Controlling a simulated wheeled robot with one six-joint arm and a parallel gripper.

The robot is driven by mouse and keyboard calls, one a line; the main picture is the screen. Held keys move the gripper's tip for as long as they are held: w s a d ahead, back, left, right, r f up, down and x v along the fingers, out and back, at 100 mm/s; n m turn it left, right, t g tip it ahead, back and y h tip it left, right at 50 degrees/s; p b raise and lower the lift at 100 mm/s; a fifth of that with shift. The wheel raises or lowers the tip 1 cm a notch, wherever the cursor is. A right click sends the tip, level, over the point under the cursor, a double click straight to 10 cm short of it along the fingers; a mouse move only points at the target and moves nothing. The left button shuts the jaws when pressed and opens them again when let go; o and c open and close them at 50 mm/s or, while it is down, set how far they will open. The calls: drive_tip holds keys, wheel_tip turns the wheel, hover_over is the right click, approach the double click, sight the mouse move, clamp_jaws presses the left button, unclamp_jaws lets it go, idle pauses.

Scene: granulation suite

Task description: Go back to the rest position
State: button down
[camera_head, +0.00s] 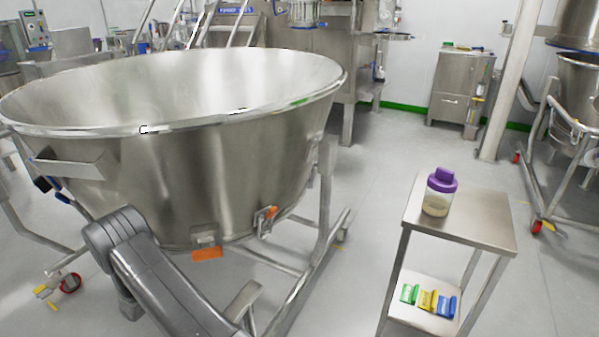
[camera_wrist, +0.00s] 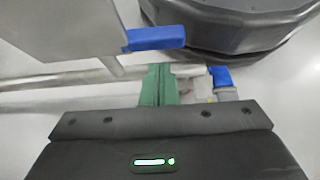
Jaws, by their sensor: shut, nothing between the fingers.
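My gripper (camera_wrist: 158,86) shows in the wrist view, beyond its dark body with a lit green status light. Its narrow green fingers are together with nothing between them. In the head view my arm reaches up at the lower left, in front of the large steel bowl, and my gripper cannot be made out there. In the wrist view a blue-ended grey panel (camera_wrist: 70,28) and a rounded black body (camera_wrist: 235,28) lie beyond the fingers.
A large steel bowl (camera_head: 225,150) on a wheeled frame fills the left. A steel trolley (camera_head: 475,226) at right bears a purple-lidded jar (camera_head: 439,192); green, yellow and blue items (camera_head: 428,300) lie on its lower shelf. Floor (camera_head: 385,150) between bowl and back cabinet (camera_head: 461,90) is clear.

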drive_tip(key=w+a+r+t+y, duration=0.1)
drive_tip(key=a+r+t+y, duration=0.1)
drive_tip(key=r, duration=0.5)
drive_tip(key=w+a+r+t+y+b, duration=0.1)
drive_tip(key=w+a+r+t+y, duration=0.1)
drive_tip(key=a+r+y, duration=0.2)
drive_tip(key=shift+w+a+r+t+y+b, duration=0.2)
drive_tip(key=shift+a+r+t+y+b, duration=0.15)
drive_tip(key=shift+r+y, duration=1.55)
drive_tip(key=shift+d+r+h, duration=0.1)
drive_tip(key=shift+r+h, duration=0.2)
drive_tip(key=shift+r, duration=0.05)
drive_tip(key=shift+d, duration=0.1)
